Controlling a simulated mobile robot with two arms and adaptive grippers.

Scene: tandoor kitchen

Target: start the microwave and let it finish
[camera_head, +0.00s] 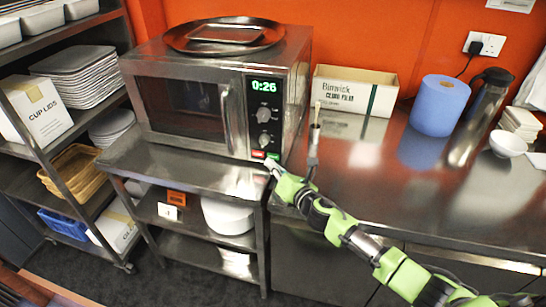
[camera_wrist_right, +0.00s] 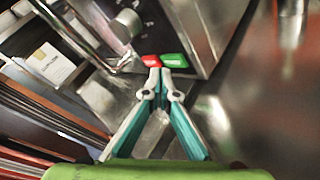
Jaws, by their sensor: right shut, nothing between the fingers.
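The steel microwave (camera_head: 217,90) stands on a steel counter with its door shut. Its green display (camera_head: 263,86) reads 0:26. Below two knobs sit a red button (camera_head: 258,154) and a green button (camera_head: 273,156). They also show in the right wrist view, the red button (camera_wrist_right: 151,60) to the left of the green button (camera_wrist_right: 175,60). My right gripper (camera_head: 269,164) is shut and empty, its tips at the lower edge of the buttons, close to the red one. In the wrist view the fingertips (camera_wrist_right: 157,70) overlap the buttons' lower edge; I cannot tell whether they touch. My left gripper is not in view.
A round tray (camera_head: 180,38) lies on top of the microwave. To its right on the counter are a cardboard box (camera_head: 345,101), a blue paper roll (camera_head: 438,106) and a dark flask (camera_head: 480,105). A brush-like tool (camera_head: 314,130) stands just right of the microwave.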

